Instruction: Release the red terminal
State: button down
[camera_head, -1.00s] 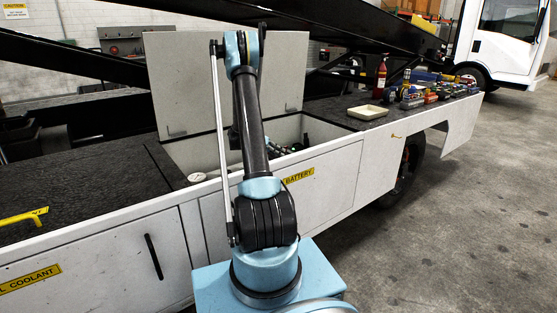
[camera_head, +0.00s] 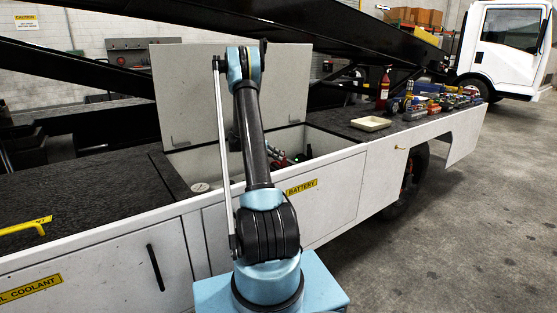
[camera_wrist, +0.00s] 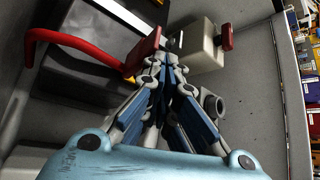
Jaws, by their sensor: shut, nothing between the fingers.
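The red terminal (camera_wrist: 143,50) is a red clamp piece at the end of a thick red cable (camera_wrist: 75,42), at upper left in the wrist view. My gripper (camera_wrist: 171,60) is shut and empty, its fingertips just right of the red terminal and below a pale grey block (camera_wrist: 194,48). I cannot tell whether the fingertips touch the terminal. A red tab (camera_wrist: 227,37) sits on the block's right side. A dark battery-like body (camera_wrist: 85,80) lies at left. In the head view, red parts (camera_head: 277,160) show inside the open battery bay; my gripper is not clear there.
The bay's raised lid (camera_head: 180,95) stands behind my arm. The bay's front wall carries a BATTERY label (camera_head: 301,187). A cream tray (camera_head: 371,124), a red bottle (camera_head: 383,90) and several small items (camera_head: 440,104) stand on the deck at right. A grey cylindrical fitting (camera_wrist: 210,103) is right of my fingers.

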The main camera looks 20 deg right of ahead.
jog(key=shift+w+a, duration=0.1)
jog(key=shift+w, duration=0.35)
dwell(0.3)
jog(key=shift+r, duration=0.25)
jog(key=shift+r, duration=0.55)
